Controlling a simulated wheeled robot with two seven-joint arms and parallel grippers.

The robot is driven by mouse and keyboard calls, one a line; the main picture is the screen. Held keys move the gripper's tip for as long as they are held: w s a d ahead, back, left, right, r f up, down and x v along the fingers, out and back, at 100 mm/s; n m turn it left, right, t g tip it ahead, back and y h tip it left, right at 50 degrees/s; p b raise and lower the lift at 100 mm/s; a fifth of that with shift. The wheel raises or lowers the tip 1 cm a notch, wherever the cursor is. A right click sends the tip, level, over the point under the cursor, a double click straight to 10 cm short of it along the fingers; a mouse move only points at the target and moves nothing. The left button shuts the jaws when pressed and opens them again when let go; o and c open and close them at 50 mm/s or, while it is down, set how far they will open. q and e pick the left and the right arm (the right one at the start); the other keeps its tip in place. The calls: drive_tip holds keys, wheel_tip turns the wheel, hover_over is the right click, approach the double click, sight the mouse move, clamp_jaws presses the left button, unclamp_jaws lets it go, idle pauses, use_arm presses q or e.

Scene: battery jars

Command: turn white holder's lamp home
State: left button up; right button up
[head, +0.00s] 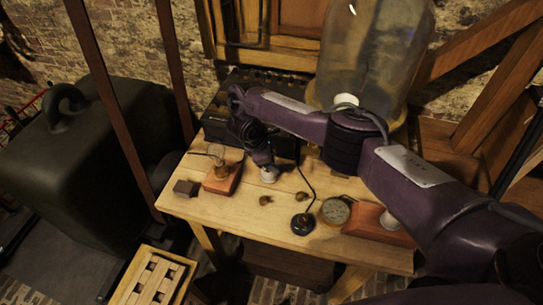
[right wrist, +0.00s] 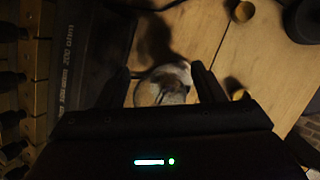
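The white holder (head: 268,174) stands on the wooden table under my right gripper (head: 262,157). In the right wrist view a pale round shape with a glassy look, the lamp in its holder (right wrist: 163,86), lies between the two fingers of my right gripper (right wrist: 162,72). The fingers stand apart, one on each side, very close to it. The picture is too dark to tell whether they press on the glass. How far the lamp sits in the holder is hidden in the head view. My left gripper is not in view.
A second lamp on a red-brown block (head: 221,178) stands left of the holder, beside a small dark block (head: 186,188). Small brass pieces (head: 301,196), a black round base (head: 303,224) and a round dial (head: 335,211) lie to the right. A large glass jar (head: 372,50) stands behind.

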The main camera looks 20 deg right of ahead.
drive_tip(key=shift+r, duration=0.1)
drive_tip(key=p+v, duration=0.5)
drive_tip(key=v, duration=0.1)
drive_tip(key=shift+r, duration=0.3)
drive_tip(key=shift+s+a+r+p, duration=0.15)
drive_tip(key=shift+a+r+p, duration=0.3)
drive_tip(key=shift+p, duration=0.2)
drive_tip(key=shift+f, duration=0.1)
